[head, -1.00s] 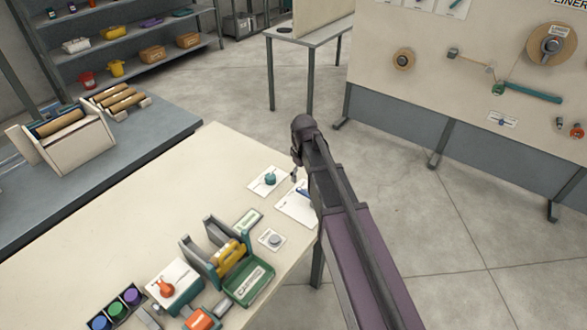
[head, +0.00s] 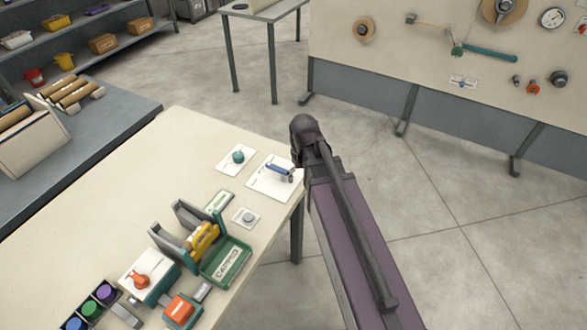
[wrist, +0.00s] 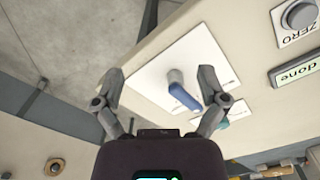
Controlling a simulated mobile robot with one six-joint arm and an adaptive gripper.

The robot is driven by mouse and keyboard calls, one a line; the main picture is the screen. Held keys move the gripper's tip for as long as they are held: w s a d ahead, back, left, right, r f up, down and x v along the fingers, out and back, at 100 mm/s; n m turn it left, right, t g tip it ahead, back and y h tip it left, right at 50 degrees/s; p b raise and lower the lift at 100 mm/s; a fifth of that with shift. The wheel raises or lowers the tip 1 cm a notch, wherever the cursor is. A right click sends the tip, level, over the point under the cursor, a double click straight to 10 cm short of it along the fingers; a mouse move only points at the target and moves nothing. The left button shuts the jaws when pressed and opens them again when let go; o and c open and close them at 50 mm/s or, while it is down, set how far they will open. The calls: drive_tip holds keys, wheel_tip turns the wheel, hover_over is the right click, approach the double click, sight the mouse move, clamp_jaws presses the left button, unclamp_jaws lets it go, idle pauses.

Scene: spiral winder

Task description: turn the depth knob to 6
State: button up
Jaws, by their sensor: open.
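In the wrist view my gripper (wrist: 160,80) is open, its two fingers spread on either side of a blue lever-like knob (wrist: 183,96) with a grey hub on a white plate (wrist: 160,75). The fingers show no hold on it. In the head view this blue knob (head: 279,172) and its plate (head: 262,186) lie near the table corner; my arm hides the gripper. A teal knob (head: 238,157) sits on a smaller white card to the left. No label naming depth or number is readable, so I cannot tell which is the depth knob.
The table (head: 150,165) also holds a grey button (head: 249,217), a green tray (head: 226,262), a yellow roll in a holder (head: 204,238) and an orange-red knob (head: 140,281). A wall panel (head: 420,55) with a gauge (head: 552,18) stands behind. Floor is clear right of the table.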

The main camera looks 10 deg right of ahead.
drive_tip(key=shift+s+d+f+m, duration=0.15)
drive_tip(key=shift+s+d+m, duration=0.2)
drive_tip(key=shift+s, duration=0.25)
drive_tip(key=shift+s+d+f+m, duration=0.15)
drive_tip(key=shift+s+d+m, duration=0.15)
drive_tip(key=shift+s, duration=0.25)
drive_tip(key=shift+m, duration=0.75)
drive_tip(key=s+d, duration=0.2)
drive_tip(key=s, duration=0.1)
drive_tip(key=shift+s, duration=0.3)
